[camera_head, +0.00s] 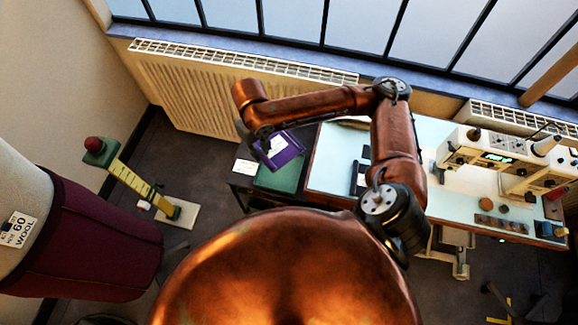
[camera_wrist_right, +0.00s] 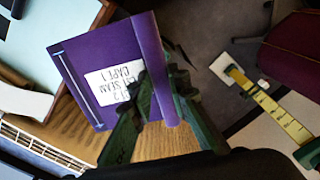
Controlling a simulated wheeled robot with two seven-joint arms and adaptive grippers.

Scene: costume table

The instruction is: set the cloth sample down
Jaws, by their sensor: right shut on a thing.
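The cloth sample (camera_head: 286,148) is a flat purple piece with a white label, seen in the head view beside the light-blue table's left edge. In the wrist view the cloth sample (camera_wrist_right: 88,68) fills the upper left, with its printed label facing the camera. My right gripper (camera_head: 262,138) is shut on one edge of it; the green fingers of my right gripper (camera_wrist_right: 155,100) pinch it in the wrist view. The sample overlaps a green surface (camera_head: 278,178) in the head view; I cannot tell the gap between them. My left gripper is not in view.
A white card (camera_head: 245,167) lies left of the green surface. The light-blue table (camera_head: 330,165) holds a white sewing machine (camera_head: 490,155) at right. A radiator (camera_head: 200,90) stands behind. A dark red dress form (camera_head: 85,245) and a yellow tape stand (camera_head: 140,185) are at left.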

